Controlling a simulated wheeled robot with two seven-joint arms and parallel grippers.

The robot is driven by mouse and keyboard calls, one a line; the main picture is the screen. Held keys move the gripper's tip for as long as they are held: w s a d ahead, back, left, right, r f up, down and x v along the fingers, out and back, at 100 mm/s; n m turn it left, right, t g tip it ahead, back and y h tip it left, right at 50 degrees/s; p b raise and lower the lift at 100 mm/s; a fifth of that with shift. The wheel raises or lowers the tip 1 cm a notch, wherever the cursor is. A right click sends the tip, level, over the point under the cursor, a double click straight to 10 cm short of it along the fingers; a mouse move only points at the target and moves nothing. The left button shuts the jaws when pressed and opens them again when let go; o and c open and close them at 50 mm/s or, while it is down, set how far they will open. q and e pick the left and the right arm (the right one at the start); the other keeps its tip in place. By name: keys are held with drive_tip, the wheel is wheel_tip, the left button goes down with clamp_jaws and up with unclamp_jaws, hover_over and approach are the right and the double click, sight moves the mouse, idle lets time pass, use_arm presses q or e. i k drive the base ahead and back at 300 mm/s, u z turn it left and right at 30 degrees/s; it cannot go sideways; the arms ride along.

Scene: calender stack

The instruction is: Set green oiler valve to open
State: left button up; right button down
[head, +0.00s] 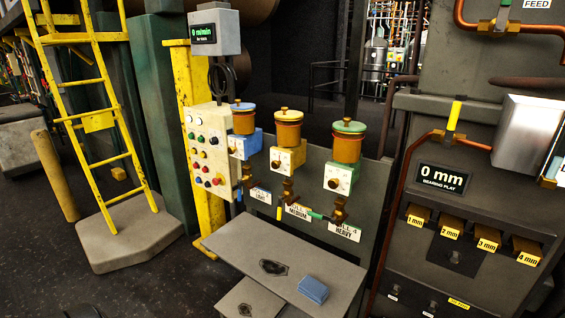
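The green oiler (348,147) is the rightmost of three oilers on a grey panel. A small green handle (316,215) reaches out to the left of that valve, roughly level. Whether the valve is open cannot be read from the label. Neither of my grippers is in view.
The yellow oiler (287,142) and blue oiler (244,130) stand to the left. A grey bench (240,244) with a blue cloth-like block (313,289) juts out below. A button panel (208,160) and yellow ladder (97,120) are left; a grey cabinet (470,120) is right.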

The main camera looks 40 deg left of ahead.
sight(333, 220)
drive_tip(key=z, duration=1.8)
drive_tip(key=k, duration=0.7)
drive_tip(key=u, duration=1.2)
drive_tip(key=i, duration=0.5)
